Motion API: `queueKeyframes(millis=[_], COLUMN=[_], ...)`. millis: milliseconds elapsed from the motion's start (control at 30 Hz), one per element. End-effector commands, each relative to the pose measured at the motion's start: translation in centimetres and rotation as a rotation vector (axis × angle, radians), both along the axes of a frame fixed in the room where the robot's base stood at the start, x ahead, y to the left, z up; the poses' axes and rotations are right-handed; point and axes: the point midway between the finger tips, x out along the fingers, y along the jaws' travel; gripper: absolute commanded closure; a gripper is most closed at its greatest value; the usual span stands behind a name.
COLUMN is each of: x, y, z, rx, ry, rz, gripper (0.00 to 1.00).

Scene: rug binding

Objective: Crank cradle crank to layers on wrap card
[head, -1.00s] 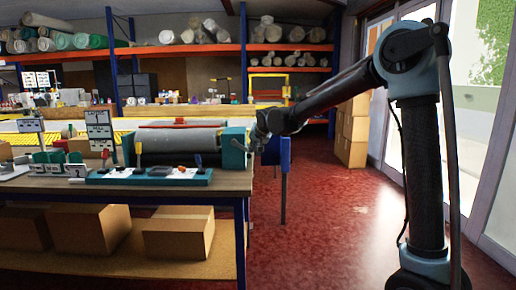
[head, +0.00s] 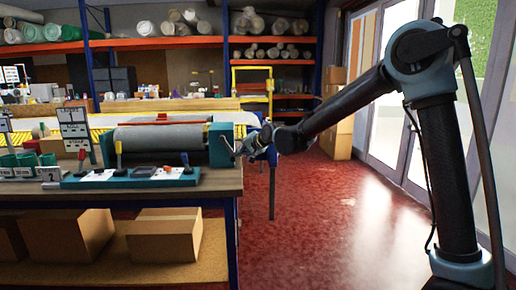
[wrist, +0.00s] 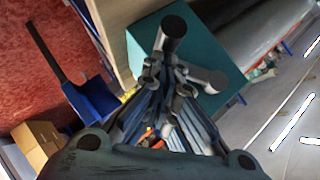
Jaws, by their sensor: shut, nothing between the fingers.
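The cradle holds a grey roll (head: 160,137) between teal end blocks, with the right block (head: 222,145) near the bench's right end. Its crank (head: 236,147) is on the outer side of that block, small and partly merged with my gripper in the head view. My gripper (head: 250,143) is beside it, shut and empty. In the wrist view the fingers (wrist: 168,80) are close to the crank, whose dark-ended cylinder (wrist: 172,32) shows just beyond the tips. Contact cannot be told.
A teal tray (head: 75,183) with small tools lies in front of the cradle on the bench (head: 205,185). Cardboard boxes (head: 165,232) sit below. A blue stand (head: 271,165) is behind my gripper. Red floor (head: 310,225) is open to the right.

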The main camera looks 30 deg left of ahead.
Motion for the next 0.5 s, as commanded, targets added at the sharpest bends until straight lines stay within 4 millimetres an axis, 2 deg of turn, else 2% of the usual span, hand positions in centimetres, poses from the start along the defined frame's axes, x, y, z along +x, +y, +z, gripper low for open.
queueKeyframes(millis=[333, 500], x=[-1.4, -1.8], y=[1.6, 2.1], z=[-1.7, -2.2], rx=[0.170, 0.171], ry=[0.103, 0.105], rz=[0.012, 0.014], gripper=[1.00, 1.00])
